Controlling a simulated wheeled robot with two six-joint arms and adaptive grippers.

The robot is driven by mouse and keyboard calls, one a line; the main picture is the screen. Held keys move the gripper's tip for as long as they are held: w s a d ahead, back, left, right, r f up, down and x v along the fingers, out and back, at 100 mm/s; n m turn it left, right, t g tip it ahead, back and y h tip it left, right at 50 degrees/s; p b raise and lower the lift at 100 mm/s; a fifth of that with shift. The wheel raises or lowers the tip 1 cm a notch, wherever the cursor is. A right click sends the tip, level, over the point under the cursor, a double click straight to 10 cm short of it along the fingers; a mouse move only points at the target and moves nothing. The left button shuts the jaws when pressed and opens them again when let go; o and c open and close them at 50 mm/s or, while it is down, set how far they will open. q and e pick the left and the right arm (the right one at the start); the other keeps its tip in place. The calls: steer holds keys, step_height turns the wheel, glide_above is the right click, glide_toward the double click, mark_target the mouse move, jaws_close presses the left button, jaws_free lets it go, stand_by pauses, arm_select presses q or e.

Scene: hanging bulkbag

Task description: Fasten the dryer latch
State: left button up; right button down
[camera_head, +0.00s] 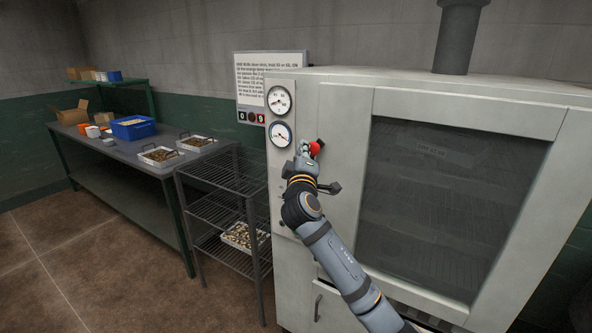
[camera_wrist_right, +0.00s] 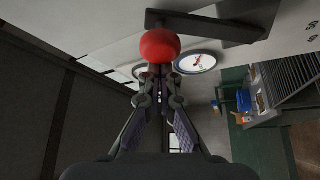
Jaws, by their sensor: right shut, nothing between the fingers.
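The dryer (camera_head: 345,100) is a large pale cabinet with a dark-windowed door (camera_head: 440,190). The latch shows as a red ball knob (camera_head: 315,148) on a dark lever at the door's left edge. In the right wrist view the red knob (camera_wrist_right: 160,46) sits just beyond my fingertips, with its dark lever (camera_wrist_right: 215,28) running right along the pale panel. My right gripper (camera_head: 306,155) is shut and empty, close to the knob; whether it touches cannot be told. The wrist view shows its fingers (camera_wrist_right: 158,82) together below the knob. My left gripper is not in view.
Two round gauges (camera_head: 279,99) are on the dryer front, left of the knob. A wire rack (camera_head: 215,172) with a tray stands left of the dryer. A bench (camera_head: 110,145) holds a blue crate (camera_head: 133,128) and trays. Floor at left is clear.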

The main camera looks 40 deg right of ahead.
arm_select(q)
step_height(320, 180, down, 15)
steer(key=b, duration=1.3)
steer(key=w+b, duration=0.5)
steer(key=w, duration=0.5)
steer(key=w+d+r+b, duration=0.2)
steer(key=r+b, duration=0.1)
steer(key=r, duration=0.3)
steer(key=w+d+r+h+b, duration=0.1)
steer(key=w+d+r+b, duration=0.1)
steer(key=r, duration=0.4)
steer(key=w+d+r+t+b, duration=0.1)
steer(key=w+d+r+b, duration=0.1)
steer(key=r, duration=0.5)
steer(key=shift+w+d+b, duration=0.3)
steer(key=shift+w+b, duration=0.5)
steer(key=shift+b, duration=0.25)
arm_select(e)
steer(key=s+d+f+m+g+h, duration=0.2)
steer(key=s+f+m+h, duration=0.3)
steer(key=m, duration=0.9)
steer(key=shift+s+f+g+h, duration=0.15)
steer(key=shift+f+g+h, duration=0.75)
steer(key=shift+f+h, duration=0.6)
steer(key=shift+d, duration=0.1)
